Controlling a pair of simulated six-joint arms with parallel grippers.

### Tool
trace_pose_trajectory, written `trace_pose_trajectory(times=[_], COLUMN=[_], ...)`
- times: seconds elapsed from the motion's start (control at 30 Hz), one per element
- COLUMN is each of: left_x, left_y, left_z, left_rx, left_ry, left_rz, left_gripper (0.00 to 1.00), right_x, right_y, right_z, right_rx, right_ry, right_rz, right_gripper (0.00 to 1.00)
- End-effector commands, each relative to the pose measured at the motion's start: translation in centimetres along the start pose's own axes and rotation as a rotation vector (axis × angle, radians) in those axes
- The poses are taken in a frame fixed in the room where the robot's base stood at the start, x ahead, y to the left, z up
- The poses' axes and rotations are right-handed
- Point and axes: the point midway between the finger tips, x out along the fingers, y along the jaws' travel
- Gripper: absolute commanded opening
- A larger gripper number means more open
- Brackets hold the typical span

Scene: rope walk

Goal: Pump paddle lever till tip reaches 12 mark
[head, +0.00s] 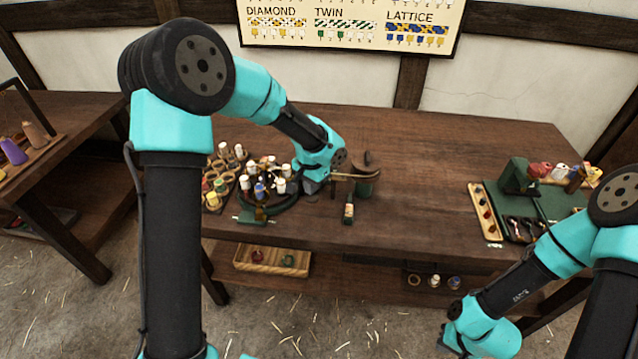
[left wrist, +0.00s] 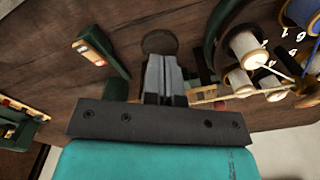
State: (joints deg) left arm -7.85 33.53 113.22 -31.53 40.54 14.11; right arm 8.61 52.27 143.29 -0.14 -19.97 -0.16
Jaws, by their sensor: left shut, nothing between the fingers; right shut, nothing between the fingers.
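My left gripper (left wrist: 163,60) is shut with nothing between its fingers. In the left wrist view its tips point at a dark round disc (left wrist: 158,42), which looks like the paddle end; I cannot tell if they touch. In the head view the dark disc (head: 368,158) stands just right of my left wrist. A thin tan wooden bar (head: 355,176) runs beside it, over a green block (head: 368,186). A green piece with a tan label (head: 349,211) lies in front. I cannot make out the 12 mark.
Left of my left gripper, a round stand carries several thread bobbins (head: 262,187). A wooden cup rack (head: 213,183) stands beside it. A green mat with tools (head: 550,207) lies on the right. The table (head: 430,170) between is clear. A shelf tray (head: 270,260) sits below.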

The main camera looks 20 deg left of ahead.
Motion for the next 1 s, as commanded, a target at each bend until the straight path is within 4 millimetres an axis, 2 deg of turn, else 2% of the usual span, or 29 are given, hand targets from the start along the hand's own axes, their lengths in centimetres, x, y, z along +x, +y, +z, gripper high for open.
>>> trace_pose_trajectory(times=[1.0], left_x=[2.8], left_y=[0.1], left_z=[0.1], left_rx=[0.000], left_ry=[-0.001], left_rz=[0.000], left_gripper=[0.00], right_x=[0.0], right_y=[0.0], right_z=[0.0], right_rx=[0.000], right_ry=[0.000], right_rz=[0.000], right_gripper=[0.00])
